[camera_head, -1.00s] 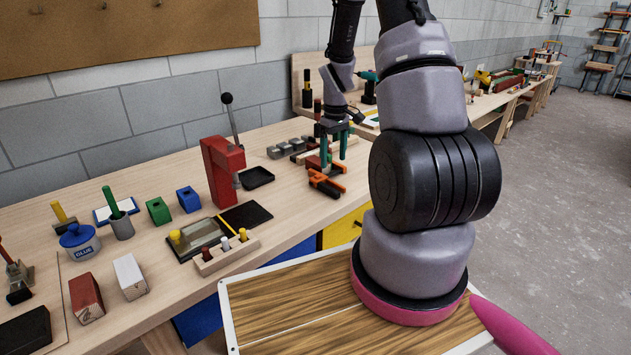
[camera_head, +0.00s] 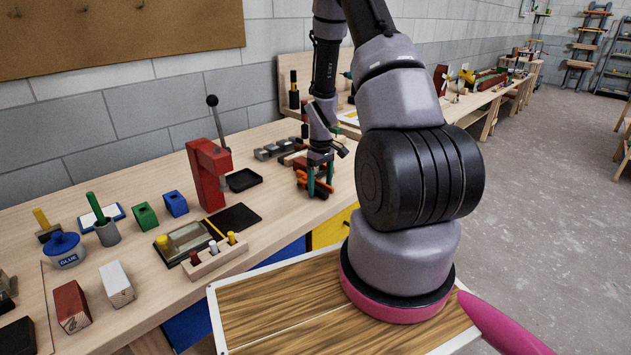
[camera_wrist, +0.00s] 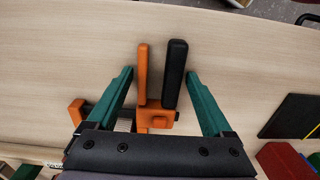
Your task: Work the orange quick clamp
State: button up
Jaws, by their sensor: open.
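The orange quick clamp (camera_wrist: 158,118) lies on the bench top in the wrist view. Its orange handle (camera_wrist: 142,75) and its black lever (camera_wrist: 174,72) stand side by side with a gap between them. My gripper (camera_wrist: 160,80) is open, with one teal finger to the left of the orange handle and the other to the right of the black lever. Neither finger visibly touches them. In the head view my gripper (camera_head: 320,180) is down around the clamp (camera_head: 305,180), which it partly covers. The clamp's far part is hidden behind the gripper body in the wrist view.
A red press (camera_head: 207,175) with a lever stands left of the gripper, near a black tray (camera_head: 243,180). Several grey metal pieces (camera_head: 275,149) lie behind the clamp. The bench top beyond the fingertips is clear in the wrist view.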

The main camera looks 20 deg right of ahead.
jog(key=shift+d, duration=0.2)
dwell(0.3)
jog(key=shift+w, duration=0.1)
grip_shut()
jog(key=shift+c, duration=0.6)
grip_release()
jog(key=shift+o, duration=0.6)
jog(key=shift+d, duration=0.1)
jog(key=shift+w+d, duration=0.15)
jog(key=shift+d, duration=0.2)
jog(key=shift+a, duration=0.25)
notch_tip(320, 180, up, 7)
